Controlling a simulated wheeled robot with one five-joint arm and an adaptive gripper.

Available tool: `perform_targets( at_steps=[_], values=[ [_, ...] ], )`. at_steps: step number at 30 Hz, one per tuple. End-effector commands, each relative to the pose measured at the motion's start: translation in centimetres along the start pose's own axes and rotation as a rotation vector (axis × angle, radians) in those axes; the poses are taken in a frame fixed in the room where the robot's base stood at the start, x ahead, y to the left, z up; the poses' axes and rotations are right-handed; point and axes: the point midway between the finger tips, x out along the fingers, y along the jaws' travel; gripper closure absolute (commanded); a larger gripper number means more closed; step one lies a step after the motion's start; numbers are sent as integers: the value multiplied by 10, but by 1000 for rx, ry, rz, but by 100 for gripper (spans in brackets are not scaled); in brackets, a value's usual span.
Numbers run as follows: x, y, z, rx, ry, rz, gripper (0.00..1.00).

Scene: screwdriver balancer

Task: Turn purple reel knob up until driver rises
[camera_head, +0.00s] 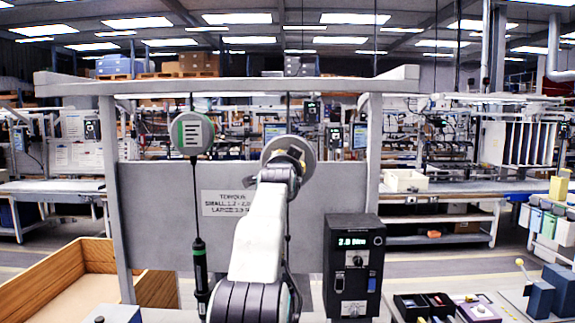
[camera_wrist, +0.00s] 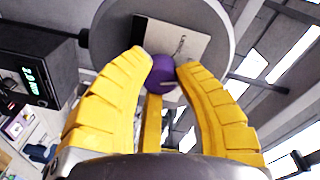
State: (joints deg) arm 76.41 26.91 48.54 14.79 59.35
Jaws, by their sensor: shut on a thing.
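The purple knob (camera_wrist: 164,74) sits at the lower edge of a grey round reel (camera_wrist: 212,35) with a pale label plate in the wrist view. The yellow fingers of my gripper (camera_wrist: 165,66) are closed on the knob from both sides. In the head view the same reel (camera_head: 311,151) hangs from the top beam, mostly behind my arm, and the knob is hidden. A cord shows beside my arm below it. Any driver under this reel is hidden by my arm.
A black control box (camera_head: 353,265) with a green readout stands right of my arm. A wooden bin (camera_head: 60,270) lies at left. A sign (camera_head: 226,203) is on the grey panel.

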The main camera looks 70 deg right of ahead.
Motion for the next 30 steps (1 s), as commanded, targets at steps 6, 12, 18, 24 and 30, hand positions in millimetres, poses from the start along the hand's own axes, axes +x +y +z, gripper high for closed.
perform_targets(
  at_steps=[6,12,18,24,30],
  values=[
    [0,-3,-1,135,-6,10,100],
    [0,-3,-1,290,-10,22,100],
    [0,-4,0,427,-13,31,100],
    [0,-4,0,524,-14,38,100],
    [0,-4,1,577,-15,41,100]
  ],
)
